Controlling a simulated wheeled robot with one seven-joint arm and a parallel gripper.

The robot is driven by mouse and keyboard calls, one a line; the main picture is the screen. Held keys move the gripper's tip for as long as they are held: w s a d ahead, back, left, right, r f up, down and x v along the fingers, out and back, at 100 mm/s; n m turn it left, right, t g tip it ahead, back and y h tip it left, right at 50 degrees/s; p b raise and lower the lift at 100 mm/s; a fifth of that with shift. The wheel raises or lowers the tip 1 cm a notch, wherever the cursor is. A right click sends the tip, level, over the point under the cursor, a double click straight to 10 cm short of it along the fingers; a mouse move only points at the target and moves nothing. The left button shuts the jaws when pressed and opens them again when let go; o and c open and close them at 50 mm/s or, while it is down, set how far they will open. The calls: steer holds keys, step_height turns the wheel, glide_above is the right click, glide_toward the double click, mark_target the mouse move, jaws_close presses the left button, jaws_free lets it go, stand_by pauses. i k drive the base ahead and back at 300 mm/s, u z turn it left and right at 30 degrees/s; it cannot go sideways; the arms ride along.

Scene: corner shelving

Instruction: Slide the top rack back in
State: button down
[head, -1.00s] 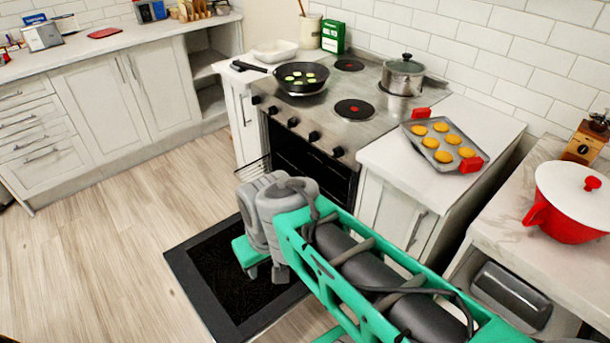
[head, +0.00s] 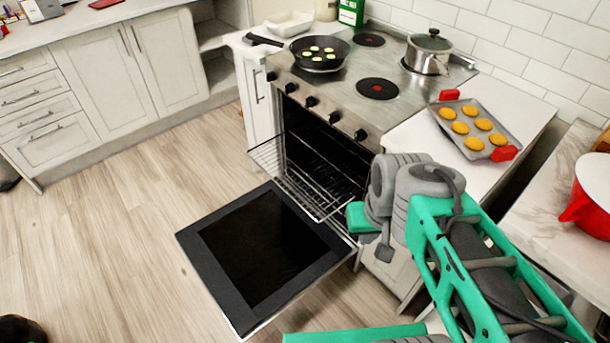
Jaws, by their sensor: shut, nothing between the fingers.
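The oven (head: 345,124) stands under the stovetop with its door (head: 262,255) folded down flat and open. A wire rack (head: 292,180) sticks out of the oven opening over the door, empty and roughly level. Its front edge faces left and down in the head view. Deeper parts of the oven are dark. My gripper (head: 384,250) is shut and empty, to the right of the rack, by the right side of the oven opening. Its fingers are small and partly hidden by my wrist. It looks apart from the rack's front edge, though contact at the rack's right side cannot be told.
A frying pan (head: 320,50) and a pot (head: 428,52) stand on the stove. White cabinets (head: 110,75) line the left. Wooden floor (head: 125,205) is clear left of the door.

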mark_target(300, 124)
steer(key=z, duration=0.05)
steer(key=i, duration=0.4)
steer(key=u, duration=2.75)
